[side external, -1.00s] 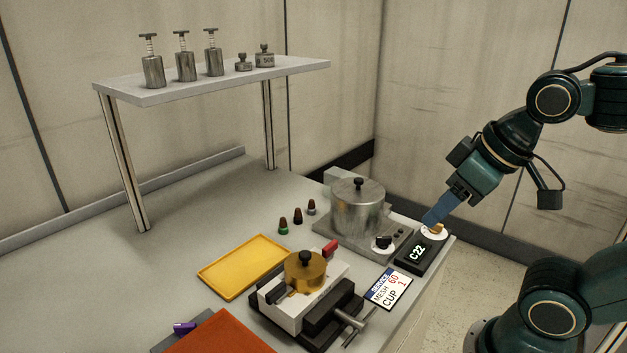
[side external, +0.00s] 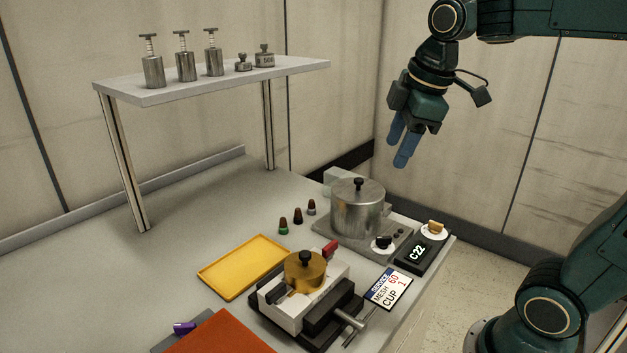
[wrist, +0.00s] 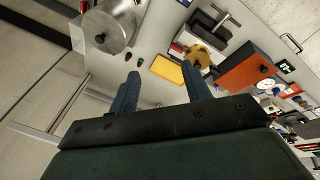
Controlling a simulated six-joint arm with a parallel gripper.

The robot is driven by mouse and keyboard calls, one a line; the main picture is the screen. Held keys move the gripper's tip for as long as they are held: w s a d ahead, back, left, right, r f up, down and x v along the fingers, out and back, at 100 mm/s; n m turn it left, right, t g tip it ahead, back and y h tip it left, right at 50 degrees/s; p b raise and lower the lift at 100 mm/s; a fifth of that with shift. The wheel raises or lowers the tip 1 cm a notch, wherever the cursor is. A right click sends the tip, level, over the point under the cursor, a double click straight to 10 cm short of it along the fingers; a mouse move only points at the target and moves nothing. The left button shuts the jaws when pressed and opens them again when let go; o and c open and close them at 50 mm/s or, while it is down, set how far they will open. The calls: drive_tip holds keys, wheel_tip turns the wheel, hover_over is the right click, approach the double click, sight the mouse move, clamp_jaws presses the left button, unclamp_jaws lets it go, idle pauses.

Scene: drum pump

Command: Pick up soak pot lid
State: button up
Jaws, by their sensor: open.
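The soak pot (side external: 357,212) is a silver metal cylinder on a grey base at the right of the bench. Its lid (side external: 358,186) is a flat metal disc with a black knob, and it sits on the pot. In the wrist view the lid (wrist: 115,22) shows at the top left, its knob near the left side. My gripper (side external: 398,152) is open and empty. It hangs in the air above and to the right of the pot, fingers pointing down and slightly left, apart from the lid.
A vise with a brass cup (side external: 306,274), a yellow tray (side external: 243,267) and a label card (side external: 388,288) are in front. Small coloured caps (side external: 297,216) stand left of the pot. A shelf (side external: 215,80) holds several metal vessels.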

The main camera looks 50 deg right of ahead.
drive_tip(key=w+d+n+g, duration=0.2)
drive_tip(key=w+d+n, duration=0.5)
drive_tip(key=w, duration=0.2)
drive_tip(key=n+g, duration=0.2)
drive_tip(key=n, duration=0.5)
hover_over(359, 179)
wheel_tip(359, 179, down, 4)
drive_tip(key=shift+y, duration=0.3)
drive_tip(key=shift+f, duration=0.1)
drive_tip(key=shift+f, duration=4.2)
drive_tip(key=shift+f, duration=2.6)
